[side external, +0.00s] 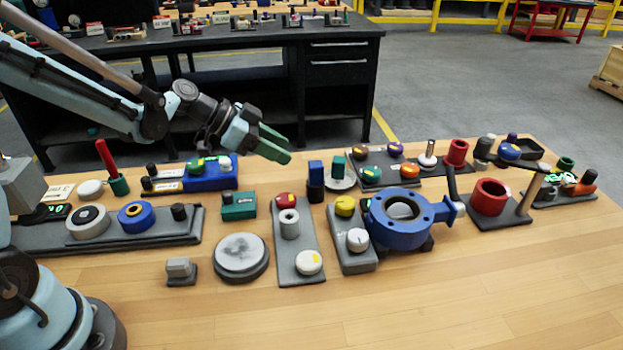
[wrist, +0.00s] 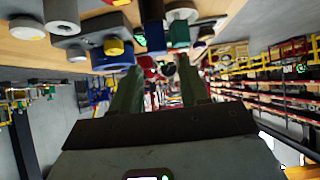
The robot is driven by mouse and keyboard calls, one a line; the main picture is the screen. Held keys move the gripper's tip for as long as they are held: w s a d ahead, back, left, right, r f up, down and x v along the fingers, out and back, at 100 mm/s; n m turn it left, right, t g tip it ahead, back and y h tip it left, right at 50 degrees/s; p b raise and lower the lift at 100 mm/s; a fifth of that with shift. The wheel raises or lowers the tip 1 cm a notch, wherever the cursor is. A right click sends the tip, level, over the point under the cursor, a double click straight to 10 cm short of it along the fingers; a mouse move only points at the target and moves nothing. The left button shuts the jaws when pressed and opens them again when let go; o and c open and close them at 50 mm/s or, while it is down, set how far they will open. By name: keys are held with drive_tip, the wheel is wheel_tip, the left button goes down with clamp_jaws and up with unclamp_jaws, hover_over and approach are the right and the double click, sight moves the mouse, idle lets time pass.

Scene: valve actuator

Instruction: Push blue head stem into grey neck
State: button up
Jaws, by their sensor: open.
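An upright blue block (side external: 316,170) on a dark round base may be the blue head stem; it also shows in the wrist view (wrist: 153,28). A hollow grey cylinder (side external: 289,224) stands on a grey plate and may be the grey neck. I cannot tell for sure which parts are meant. My gripper (side external: 279,149) has green fingers and hangs in the air above and left of the blue block in the side view, touching nothing. In the wrist view its two fingers (wrist: 157,80) are apart with nothing between them.
A green block (side external: 338,166) on a grey disc stands right beside the blue block. The large blue valve body (side external: 397,232) and a red ring (side external: 489,197) stand to the right. Several fixtures crowd the wooden table (side external: 400,310); its front strip is clear. A black workbench (side external: 335,70) stands behind.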

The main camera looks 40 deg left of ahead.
sight(322, 171)
drive_tip(key=x, duration=1.1)
drive_tip(key=shift+w+d+f, duration=0.1)
drive_tip(key=shift+d, duration=0.25)
drive_tip(key=shift+c, duration=0.4)
drive_tip(key=c, duration=0.7)
